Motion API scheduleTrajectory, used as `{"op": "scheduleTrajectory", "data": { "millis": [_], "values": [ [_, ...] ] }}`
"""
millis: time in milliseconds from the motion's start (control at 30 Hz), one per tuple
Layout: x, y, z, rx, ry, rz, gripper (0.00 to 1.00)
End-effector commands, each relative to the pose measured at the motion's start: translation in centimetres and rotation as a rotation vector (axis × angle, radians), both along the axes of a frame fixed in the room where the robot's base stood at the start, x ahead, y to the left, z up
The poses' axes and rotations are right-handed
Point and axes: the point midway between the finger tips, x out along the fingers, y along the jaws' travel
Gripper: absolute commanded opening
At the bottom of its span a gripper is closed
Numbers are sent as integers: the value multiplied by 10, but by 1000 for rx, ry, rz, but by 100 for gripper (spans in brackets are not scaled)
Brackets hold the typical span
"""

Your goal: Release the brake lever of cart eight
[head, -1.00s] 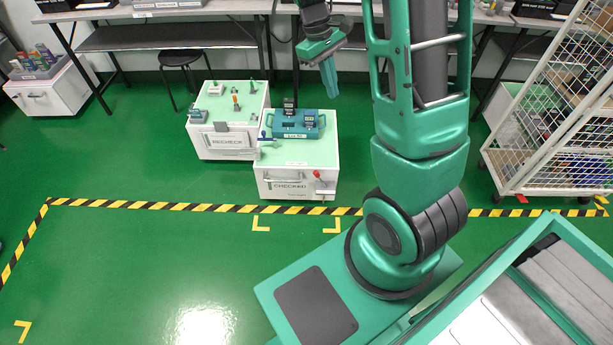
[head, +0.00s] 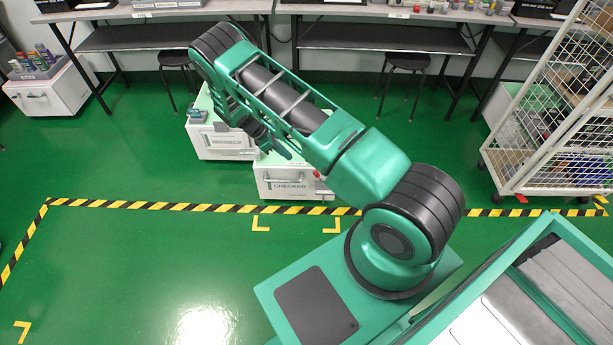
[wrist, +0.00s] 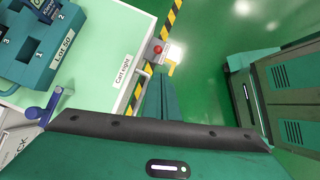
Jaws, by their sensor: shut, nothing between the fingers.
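Cart eight is the white cart with the pale green top (wrist: 95,55), labelled "CHECKED" on its front in the head view (head: 287,184). A "Cart eight" label (wrist: 124,72) lies near its front edge. A lever with a red knob (wrist: 157,48) stands at that edge; the knob also just shows beside my arm in the head view (head: 317,174). My gripper (wrist: 160,80) is shut and empty, its fingertips near the red knob, apart from it in the picture. In the head view my arm partly hides the gripper and most of the cart top.
Yellow-black floor tape (head: 120,204) runs in front. A mesh cage cart (head: 545,120) is at right; green floor between is clear.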

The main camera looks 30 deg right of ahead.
Motion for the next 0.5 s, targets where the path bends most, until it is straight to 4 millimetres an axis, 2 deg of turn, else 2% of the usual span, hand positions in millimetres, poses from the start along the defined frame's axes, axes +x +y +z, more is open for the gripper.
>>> {"op": "scheduleTrajectory", "data": {
  "millis": [33, 200, 300, 500],
  "values": [
    [-3, 4, -21, -4, 25, 42, 0],
    [-9, 12, -67, -5, 79, 146, 0],
    [-11, 14, -80, -6, 95, 178, 0],
    [-12, 15, -85, -6, 103, 193, 0]
  ]
}}
